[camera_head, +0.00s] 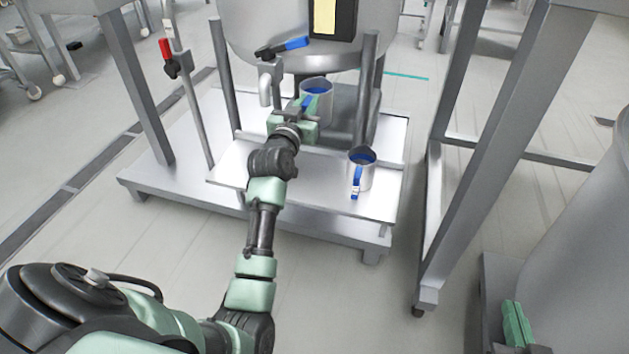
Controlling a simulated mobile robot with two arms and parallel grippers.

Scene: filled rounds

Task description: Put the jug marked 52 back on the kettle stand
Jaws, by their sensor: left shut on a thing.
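My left gripper (306,107) is shut on the blue handle of a grey metal jug (320,92) beneath the big kettle. The jug is upright with a blue inside; my gripper hides part of its near side. I cannot tell whether its base touches the stand. A second similar jug (362,173) stands upright on the front right of the kettle stand (320,190), its blue handle with a white tag facing me. No number is readable on either jug. A green part, which looks like my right gripper (518,325), shows at the bottom right; its jaw opening is unclear.
The round steel kettle (250,35) hangs over the stand, with a blue-handled valve (283,47) and an outlet pipe (265,90). Upright posts flank the jug. A steel frame (490,150) and a large grey vessel (580,240) stand to the right. The stand's front left is clear.

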